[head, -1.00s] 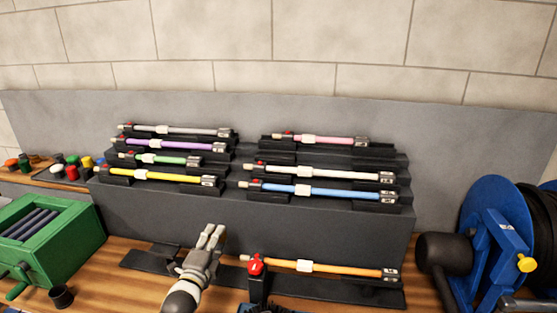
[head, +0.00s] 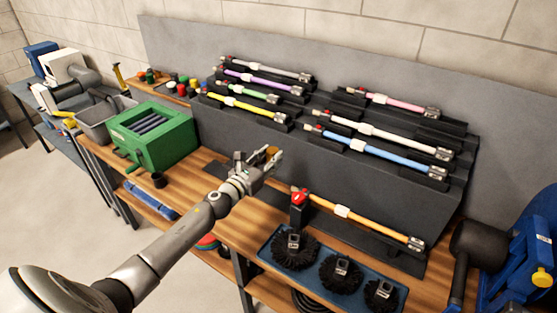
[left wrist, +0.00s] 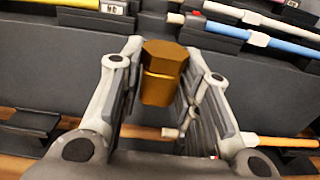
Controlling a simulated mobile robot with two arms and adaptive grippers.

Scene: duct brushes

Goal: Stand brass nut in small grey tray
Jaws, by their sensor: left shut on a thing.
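My left gripper (head: 268,160) is shut on a brass nut (left wrist: 162,72), which sits between the two fingers in the left wrist view. The nut looks like a hex head with a narrower round part below, held in the air in front of the black brush rack. In the head view the nut (head: 271,151) is a small brassy patch at the fingertips. A small dark grey tray with coloured caps (head: 183,88) lies at the rack's left end, and a deeper grey bin (head: 92,122) stands farther left; I cannot tell which is the task's tray. My right gripper is not in view.
Coloured rods lie on the stepped rack (head: 330,175). A blue tray (head: 318,283) with black round brushes sits at the front. A blue reel (head: 530,250) stands right.

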